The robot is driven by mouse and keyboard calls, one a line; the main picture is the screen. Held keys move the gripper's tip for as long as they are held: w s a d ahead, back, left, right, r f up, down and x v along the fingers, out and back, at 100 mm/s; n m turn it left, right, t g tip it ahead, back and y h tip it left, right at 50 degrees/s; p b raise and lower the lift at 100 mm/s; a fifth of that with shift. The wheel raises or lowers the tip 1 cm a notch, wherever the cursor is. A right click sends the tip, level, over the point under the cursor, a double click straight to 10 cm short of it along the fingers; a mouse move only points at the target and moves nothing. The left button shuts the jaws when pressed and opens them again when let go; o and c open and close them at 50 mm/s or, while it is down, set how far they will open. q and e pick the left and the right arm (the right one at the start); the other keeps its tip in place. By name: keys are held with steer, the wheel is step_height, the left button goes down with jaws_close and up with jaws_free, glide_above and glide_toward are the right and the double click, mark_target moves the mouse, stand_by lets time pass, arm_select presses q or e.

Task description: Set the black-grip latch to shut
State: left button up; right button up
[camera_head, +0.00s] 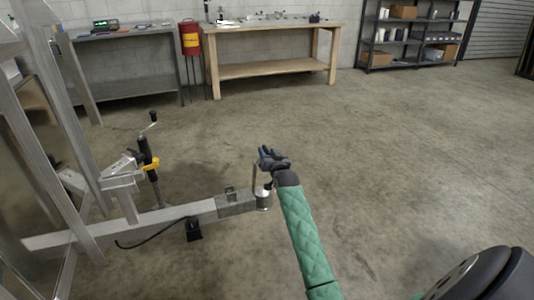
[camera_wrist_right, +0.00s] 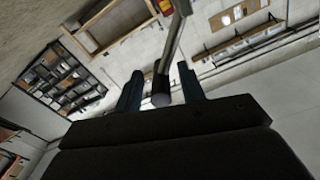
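The latch shows in the head view as a thin metal lever (camera_head: 254,181) standing up at the coupler (camera_head: 264,201) on the end of the trailer tongue. In the right wrist view its metal bar (camera_wrist_right: 174,45) runs down to a black cylindrical grip (camera_wrist_right: 161,94). My right gripper (camera_head: 266,154) is beside the top of the lever. In the right wrist view its two fingers (camera_wrist_right: 160,80) are apart, with the black grip between them and a visible gap on each side. In the head view, my right gripper and forearm partly hide the grip. My left gripper is not in view.
The trailer tongue (camera_head: 165,214) runs left to the aluminium frame (camera_head: 45,150). A jack with a crank (camera_head: 148,150) stands on it, and a black cable (camera_head: 150,235) hangs below. A wooden workbench (camera_head: 270,72) and shelves (camera_head: 410,40) stand far back.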

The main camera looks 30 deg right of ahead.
steer(key=shift+w, duration=0.4)
jaws_close()
